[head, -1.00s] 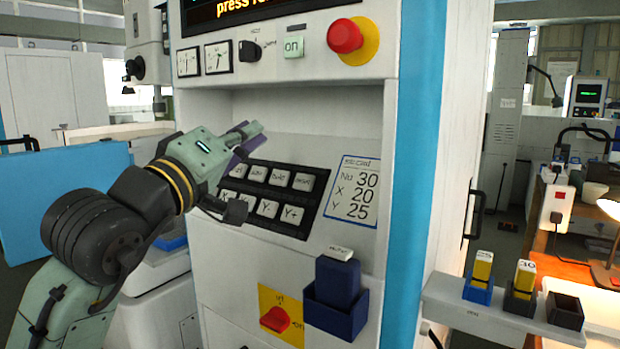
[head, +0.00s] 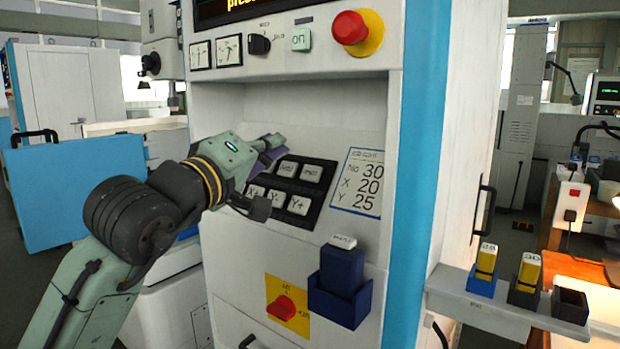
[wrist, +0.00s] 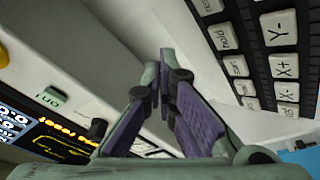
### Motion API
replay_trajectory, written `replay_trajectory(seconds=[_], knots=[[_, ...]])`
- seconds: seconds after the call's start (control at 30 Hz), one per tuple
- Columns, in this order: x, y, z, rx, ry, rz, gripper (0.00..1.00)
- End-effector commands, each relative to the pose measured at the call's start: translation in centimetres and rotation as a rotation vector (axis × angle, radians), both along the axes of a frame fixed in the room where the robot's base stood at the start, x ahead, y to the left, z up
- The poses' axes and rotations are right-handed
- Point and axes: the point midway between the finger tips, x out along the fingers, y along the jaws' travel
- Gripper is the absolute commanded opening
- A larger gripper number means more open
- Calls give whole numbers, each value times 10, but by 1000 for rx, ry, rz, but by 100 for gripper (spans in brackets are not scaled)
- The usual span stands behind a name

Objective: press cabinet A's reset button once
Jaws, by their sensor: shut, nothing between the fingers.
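Cabinet A (head: 421,180) appears to be the white machine with a blue edge strip; no letter A is legible. On its sloped panel is a black keypad (head: 293,188) with two rows of white keys. The upper row's right-hand key (head: 311,173) seems to be reset; its lettering is blurred. My gripper (head: 268,143) is shut and empty, in front of the panel near the keypad's upper left, and hides its left keys. The wrist view shows my fingers (wrist: 165,88) closed together, with the keypad (wrist: 255,60) to the right, apart from them.
A red emergency button (head: 349,27) and a green-lettered key (head: 301,39) sit on the overhang above. A dark blue holder (head: 340,300) and a red rotary switch (head: 285,307) are below the keypad. A shelf (head: 460,297) with small blocks juts out at right.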

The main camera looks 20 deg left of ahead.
Motion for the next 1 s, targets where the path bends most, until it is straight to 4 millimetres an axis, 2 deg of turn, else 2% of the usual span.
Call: replay_trajectory(seconds=[0.1, 0.4, 0.6, 1.0], knots=[[14, -5, -15, 3, 2, 1, 0], [41, -16, -33, -1, 0, -3, 0], [47, -18, -37, 1, 0, -1, 0], [47, -18, -36, 1, 0, 0, 0]])
